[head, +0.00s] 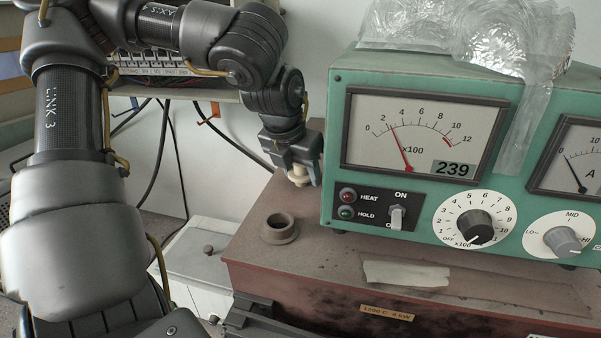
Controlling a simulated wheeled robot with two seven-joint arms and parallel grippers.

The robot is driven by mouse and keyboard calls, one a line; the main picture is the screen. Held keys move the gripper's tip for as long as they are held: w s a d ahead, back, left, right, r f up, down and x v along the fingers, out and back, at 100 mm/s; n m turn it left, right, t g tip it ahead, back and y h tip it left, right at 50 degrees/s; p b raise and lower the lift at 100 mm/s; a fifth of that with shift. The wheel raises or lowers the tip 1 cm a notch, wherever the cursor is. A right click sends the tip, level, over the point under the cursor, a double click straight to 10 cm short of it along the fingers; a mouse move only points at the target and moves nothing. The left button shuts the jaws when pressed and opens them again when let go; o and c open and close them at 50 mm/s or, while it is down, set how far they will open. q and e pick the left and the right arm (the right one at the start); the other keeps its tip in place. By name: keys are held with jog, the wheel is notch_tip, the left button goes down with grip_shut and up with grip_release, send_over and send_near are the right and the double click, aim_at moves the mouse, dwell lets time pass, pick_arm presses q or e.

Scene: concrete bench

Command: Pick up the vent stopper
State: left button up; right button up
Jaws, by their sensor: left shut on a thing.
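The vent stopper (299,177) is a small pale, cream-coloured piece. My left gripper (299,176) is shut on it, pointing down, at the left side of the green meter box. The fingers hide part of the stopper. The round brown vent collar (279,228), with a dark hole in its middle, stands on the top of the brown furnace (262,262), below and a little left of the gripper. The stopper looks to be above the furnace top, apart from the collar. My right gripper is not in view.
The green meter box (432,228) stands close on the right of the gripper, with dials, a switch and crumpled foil (510,35) on top. A pale tape strip (406,273) lies on the furnace top. A white box (196,252) stands left; cables hang behind.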

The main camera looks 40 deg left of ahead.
pick_arm(q)
jog(key=shift+a+r+b, duration=0.1)
jog(key=shift+a+b, duration=0.05)
jog(key=shift+b, duration=0.5)
jog(key=shift+r+b, duration=0.35)
jog(key=shift+r, duration=0.05)
notch_tip(320, 180, up, 6)
jog(key=b, duration=0.2)
jog(key=shift+s+a+b, duration=0.1)
jog(key=shift+s+b, duration=0.05)
jog(key=shift+b, duration=0.15)
jog(key=s+a+b, duration=0.2)
jog(key=s+a, duration=0.2)
jog(key=a, duration=0.4)
jog(key=s+a+b, duration=0.2)
jog(key=s+a, duration=0.3)
jog(key=a, duration=0.4)
jog(key=shift+s, duration=0.25)
